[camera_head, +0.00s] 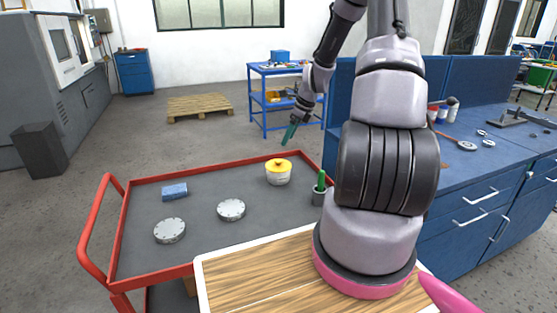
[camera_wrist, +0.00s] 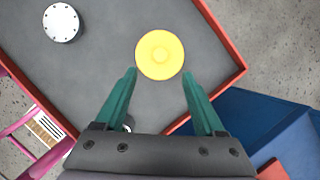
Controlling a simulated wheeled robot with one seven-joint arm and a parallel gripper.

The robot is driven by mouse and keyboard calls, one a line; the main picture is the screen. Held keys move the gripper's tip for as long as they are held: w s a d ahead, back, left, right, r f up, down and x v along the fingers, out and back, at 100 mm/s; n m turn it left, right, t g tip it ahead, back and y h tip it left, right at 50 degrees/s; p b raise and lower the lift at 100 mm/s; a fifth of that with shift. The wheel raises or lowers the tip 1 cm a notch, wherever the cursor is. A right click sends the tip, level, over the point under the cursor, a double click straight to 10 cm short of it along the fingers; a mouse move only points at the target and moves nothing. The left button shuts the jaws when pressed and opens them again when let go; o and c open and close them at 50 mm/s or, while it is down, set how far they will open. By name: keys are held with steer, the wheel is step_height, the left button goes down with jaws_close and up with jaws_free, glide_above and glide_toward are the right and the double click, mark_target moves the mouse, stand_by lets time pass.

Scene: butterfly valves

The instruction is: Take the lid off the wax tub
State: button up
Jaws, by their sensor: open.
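The wax tub (camera_head: 278,178) is a pale round tub standing upright on the red-rimmed cart, near its far edge. Its yellow lid (camera_head: 279,164) sits on top of it with a small raised knob. In the wrist view the lid (camera_wrist: 160,55) shows from above and hides the tub below. My gripper (camera_head: 288,134) is above the cart, higher than the lid. Its two green fingers are apart and empty in the wrist view (camera_wrist: 160,74), with the lid just ahead of and between their tips, not touched.
The cart (camera_head: 140,266) has a raised red rim. On it are two grey flanged discs (camera_head: 231,210) (camera_head: 170,231), a blue block (camera_head: 174,192) and a dark cup (camera_head: 319,197) with a green item. A blue workbench (camera_head: 464,205) stands at the right.

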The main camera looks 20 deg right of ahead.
glide_above(279, 160)
steer(key=s+d, duration=0.2)
steer(key=f, duration=0.4)
steer(key=shift+a+f, duration=0.25)
steer(key=shift+f, duration=0.05)
steer(key=shift+x, duration=2.9)
steer(key=shift+s+d, duration=0.1)
jaws_close()
